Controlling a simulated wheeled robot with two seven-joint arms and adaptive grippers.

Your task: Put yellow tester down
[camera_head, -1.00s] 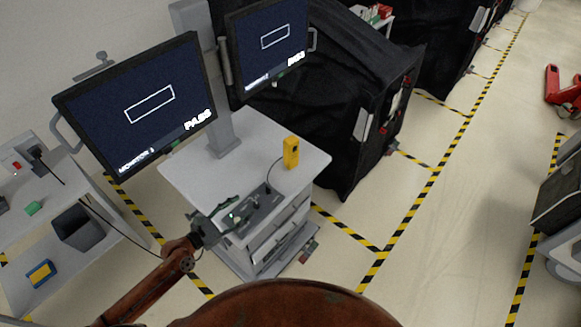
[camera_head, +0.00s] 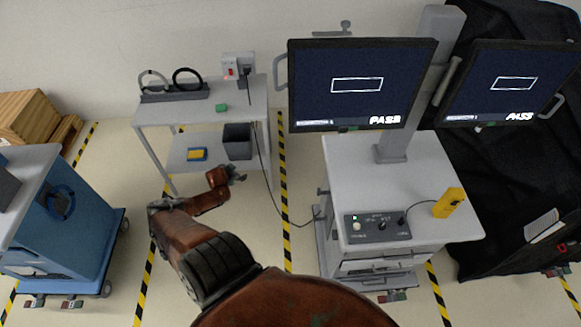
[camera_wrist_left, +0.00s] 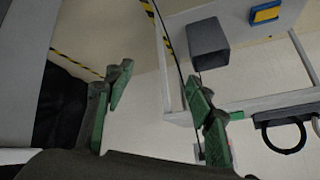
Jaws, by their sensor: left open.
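The yellow tester (camera_head: 448,202) stands upright on the right part of the white cart top (camera_head: 400,165). A dark cable runs from it to the grey control box (camera_head: 378,227) on the same cart. My left gripper (camera_head: 236,175) is well left of the cart, in front of the grey side table. The left wrist view shows its green fingers (camera_wrist_left: 155,88) spread apart with nothing between them. My right gripper is not in view.
The side table (camera_head: 245,98) holds black rings (camera_head: 187,78) and a green block (camera_head: 221,107). Its lower shelf holds a dark bin (camera_head: 237,141) and a blue-yellow item (camera_head: 197,154). Monitors (camera_head: 362,85) overhang the cart. A blue cart (camera_head: 60,225) stands left.

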